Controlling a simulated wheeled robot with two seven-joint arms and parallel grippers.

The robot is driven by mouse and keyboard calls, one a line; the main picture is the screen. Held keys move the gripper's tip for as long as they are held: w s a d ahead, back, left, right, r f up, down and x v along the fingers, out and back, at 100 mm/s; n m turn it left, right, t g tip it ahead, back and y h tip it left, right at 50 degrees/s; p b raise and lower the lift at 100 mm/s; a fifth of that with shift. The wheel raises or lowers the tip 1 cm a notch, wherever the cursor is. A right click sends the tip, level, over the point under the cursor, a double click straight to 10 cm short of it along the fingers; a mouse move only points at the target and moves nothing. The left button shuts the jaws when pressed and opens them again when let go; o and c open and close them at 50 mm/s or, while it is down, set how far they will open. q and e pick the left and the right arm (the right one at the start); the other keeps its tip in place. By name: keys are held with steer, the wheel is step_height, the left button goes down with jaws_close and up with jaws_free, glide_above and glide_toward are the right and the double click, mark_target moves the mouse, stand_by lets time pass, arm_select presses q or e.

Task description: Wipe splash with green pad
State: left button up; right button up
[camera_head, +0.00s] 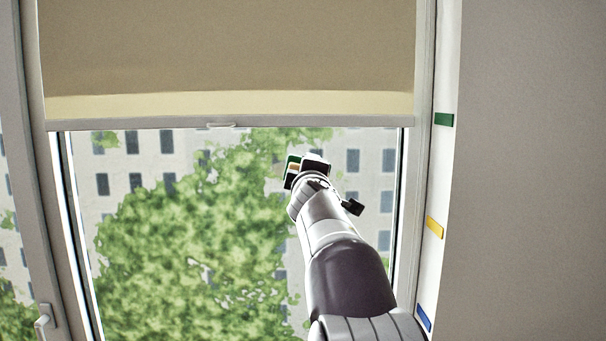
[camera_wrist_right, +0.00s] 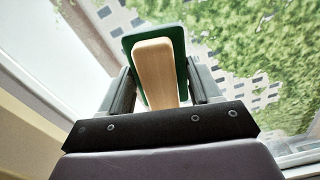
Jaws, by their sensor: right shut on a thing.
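The green pad (camera_wrist_right: 181,38) has a pale wooden handle (camera_wrist_right: 157,75), which sits between the fingers of my right gripper (camera_wrist_right: 160,88) in the right wrist view. The gripper is shut on this handle. In the head view my right gripper (camera_head: 303,168) is raised in front of the window glass, and a green edge of the pad (camera_head: 291,162) shows at its left. I cannot tell whether the pad touches the glass. I cannot make out a splash on the pane. My left gripper is not in view.
A beige roller blind (camera_head: 230,55) covers the upper window, with its bottom bar (camera_head: 150,123) above my gripper. Green (camera_head: 444,120), yellow (camera_head: 435,227) and blue (camera_head: 424,317) strips mark the right reveal. A window handle (camera_head: 44,320) is at lower left. The pane left of my arm is unobstructed.

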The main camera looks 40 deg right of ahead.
mark_target(272, 172)
steer(key=shift+w+a+f+b, duration=0.2)
steer(key=shift+w+a+b, duration=0.45)
steer(key=shift+w+a, duration=0.4)
steer(key=shift+w+a+r, duration=0.1)
steer(key=shift+w+a, duration=0.1)
steer(key=shift+a, duration=0.1)
steer(key=w+a+b, duration=0.1)
steer(key=w+a, duration=0.1)
steer(key=shift+a, duration=0.3)
steer(key=shift+w+a, duration=0.25)
steer(key=shift+w, duration=0.05)
